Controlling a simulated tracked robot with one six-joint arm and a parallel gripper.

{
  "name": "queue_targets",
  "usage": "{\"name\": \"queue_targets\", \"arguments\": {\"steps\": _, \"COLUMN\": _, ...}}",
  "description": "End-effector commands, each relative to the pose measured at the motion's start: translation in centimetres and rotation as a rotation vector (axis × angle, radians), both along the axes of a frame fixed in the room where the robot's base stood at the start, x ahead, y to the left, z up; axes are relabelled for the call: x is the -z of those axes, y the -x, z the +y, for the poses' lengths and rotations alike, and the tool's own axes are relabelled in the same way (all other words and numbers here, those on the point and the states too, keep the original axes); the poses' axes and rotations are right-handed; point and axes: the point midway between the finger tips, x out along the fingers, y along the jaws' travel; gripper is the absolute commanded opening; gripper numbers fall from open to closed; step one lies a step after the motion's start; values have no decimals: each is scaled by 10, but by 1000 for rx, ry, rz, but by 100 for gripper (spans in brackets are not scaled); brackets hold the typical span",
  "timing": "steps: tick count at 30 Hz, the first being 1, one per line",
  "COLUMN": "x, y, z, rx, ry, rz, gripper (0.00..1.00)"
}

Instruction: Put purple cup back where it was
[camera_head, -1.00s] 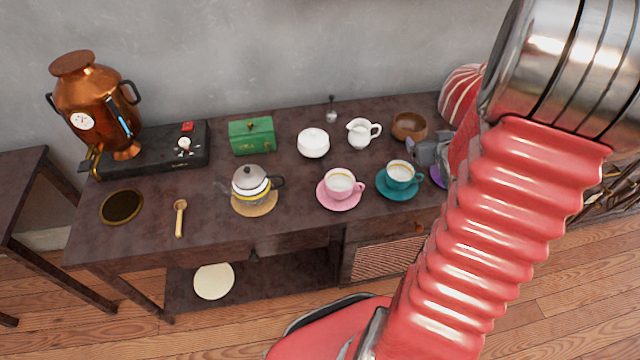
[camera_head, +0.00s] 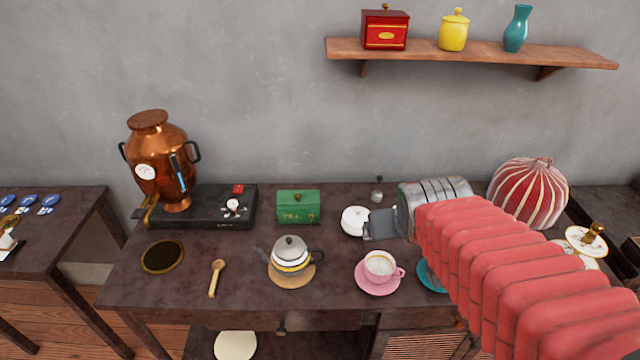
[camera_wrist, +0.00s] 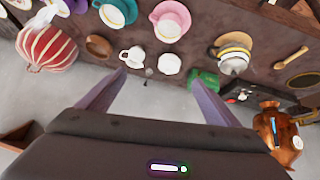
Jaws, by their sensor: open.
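A purple piece (camera_wrist: 77,6) shows at the top edge of the wrist view, left of the teal cup; it is cut off, and I cannot tell cup from saucer. The purple cup does not show in the head view, where my arm covers the table's right part. My gripper (camera_wrist: 155,76) is open, with nothing between its fingers. In the head view one grey finger (camera_head: 380,226) shows beside the white sugar bowl (camera_head: 354,220), above the table's back.
The pink cup (camera_head: 379,264) stands on its saucer; the teal saucer (camera_head: 428,276) is partly hidden. A teapot (camera_head: 290,255), green box (camera_head: 298,207), copper urn (camera_head: 160,160) and striped red vessel (camera_head: 530,192) stand around. A shelf (camera_head: 470,52) hangs above.

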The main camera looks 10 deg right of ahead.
Motion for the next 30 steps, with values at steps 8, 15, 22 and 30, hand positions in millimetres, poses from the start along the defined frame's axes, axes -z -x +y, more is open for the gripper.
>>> {"name": "queue_targets", "arguments": {"steps": 8, "x": -20, "y": 61, "z": 81, "rx": -123, "ry": -98, "rz": 87, "gripper": 85}}
{"name": "queue_targets", "arguments": {"steps": 15, "x": -23, "y": 93, "z": 109, "rx": -179, "ry": -140, "rz": 138, "gripper": 85}}
{"name": "queue_targets", "arguments": {"steps": 22, "x": -23, "y": 93, "z": 110, "rx": -180, "ry": -141, "rz": 140, "gripper": 85}}
{"name": "queue_targets", "arguments": {"steps": 30, "x": -23, "y": 93, "z": 109, "rx": -179, "ry": -140, "rz": 140, "gripper": 85}}
